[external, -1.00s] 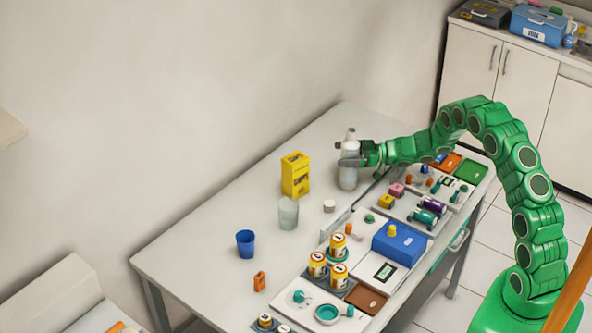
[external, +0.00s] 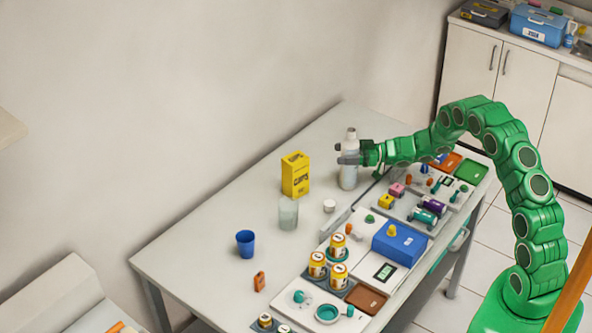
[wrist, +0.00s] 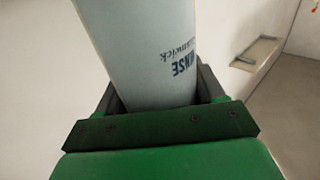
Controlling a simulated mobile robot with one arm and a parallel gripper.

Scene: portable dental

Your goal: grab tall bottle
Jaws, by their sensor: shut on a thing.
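In the wrist view the bottle (wrist: 140,45) fills the middle between the dark fingers of my gripper (wrist: 155,100), with part of a printed label showing. The fingers hide part of the bottle. I cannot tell whether its base touches the table.
A yellow box (external: 295,175), a clear cup (external: 288,214) and a small white cap (external: 329,206) stand left of the bottle. A blue cup (external: 245,243) is nearer the front. Trays with jars and a blue box (external: 399,243) fill the right side. The table's left part is mostly clear.

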